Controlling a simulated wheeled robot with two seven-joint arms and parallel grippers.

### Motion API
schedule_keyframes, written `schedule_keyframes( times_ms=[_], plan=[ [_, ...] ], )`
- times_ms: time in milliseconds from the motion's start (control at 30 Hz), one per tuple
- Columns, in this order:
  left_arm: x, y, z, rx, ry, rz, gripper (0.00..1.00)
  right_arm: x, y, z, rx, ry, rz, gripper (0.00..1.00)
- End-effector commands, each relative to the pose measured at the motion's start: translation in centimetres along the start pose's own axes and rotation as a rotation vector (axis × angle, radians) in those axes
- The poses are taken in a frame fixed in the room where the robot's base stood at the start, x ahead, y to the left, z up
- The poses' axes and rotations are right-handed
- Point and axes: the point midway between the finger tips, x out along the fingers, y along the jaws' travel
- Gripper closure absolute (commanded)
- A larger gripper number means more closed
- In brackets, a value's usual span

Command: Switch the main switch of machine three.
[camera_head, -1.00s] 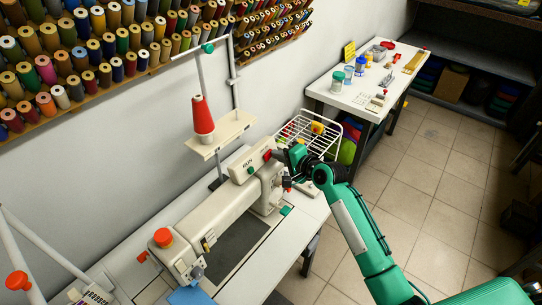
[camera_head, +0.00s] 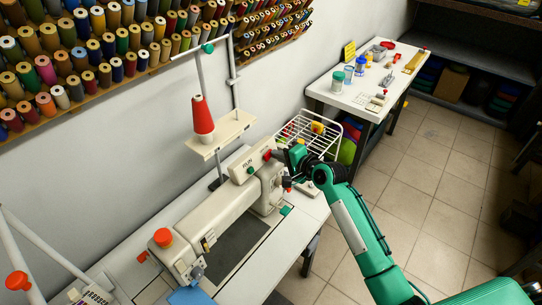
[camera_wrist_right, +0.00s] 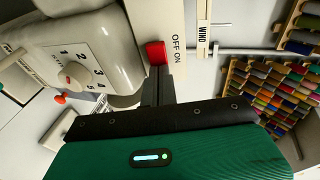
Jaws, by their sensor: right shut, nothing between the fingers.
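The sewing machine (camera_head: 230,208) stands on a white table in the head view. A red switch (camera_head: 267,154) sits at the right end of its upper housing. In the right wrist view the red switch (camera_wrist_right: 156,53) sits beside a label reading "OFF ON". My right gripper (camera_head: 274,153) is shut and empty, its fingertips at the red switch. In the wrist view the right gripper's fingers (camera_wrist_right: 156,74) end right at the switch and seem to touch it. The switch's position is hard to tell. My left gripper is not in view.
A dial with numbers (camera_wrist_right: 75,75) is near the fingers in the wrist view. A red thread cone (camera_head: 202,115) stands on a holder behind the machine. A white wire basket (camera_head: 308,133) and a second table (camera_head: 350,105) with small items are beyond. The tiled floor at right is clear.

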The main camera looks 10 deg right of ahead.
Motion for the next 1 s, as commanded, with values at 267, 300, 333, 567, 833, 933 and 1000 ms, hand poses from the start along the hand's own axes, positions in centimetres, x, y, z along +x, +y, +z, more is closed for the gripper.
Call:
schedule_keyframes(
  times_ms=[267, 300, 333, 567, 833, 933, 1000],
  plan=[
    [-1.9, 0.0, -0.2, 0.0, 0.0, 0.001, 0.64, -2.4, -0.4, 0.2, 0.002, -0.003, -0.002, 1.0],
    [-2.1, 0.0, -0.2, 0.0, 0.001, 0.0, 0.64, -2.8, -0.5, 0.1, 0.002, -0.003, -0.002, 1.0],
    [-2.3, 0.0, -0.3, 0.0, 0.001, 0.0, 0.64, -3.0, -0.4, 0.1, 0.002, -0.002, -0.001, 1.0],
    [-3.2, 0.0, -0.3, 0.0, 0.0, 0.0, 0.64, -4.8, -0.1, 0.1, 0.001, -0.002, 0.0, 1.0],
    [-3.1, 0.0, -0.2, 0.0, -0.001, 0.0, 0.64, -5.0, -0.1, 0.1, 0.0, -0.001, -0.001, 1.0],
    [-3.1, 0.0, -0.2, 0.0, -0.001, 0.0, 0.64, -5.0, 0.0, 0.0, 0.0, -0.001, -0.001, 1.0],
    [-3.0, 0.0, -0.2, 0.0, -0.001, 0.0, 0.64, -5.4, 0.0, 0.0, 0.0, 0.0, -0.001, 1.0]
  ],
)
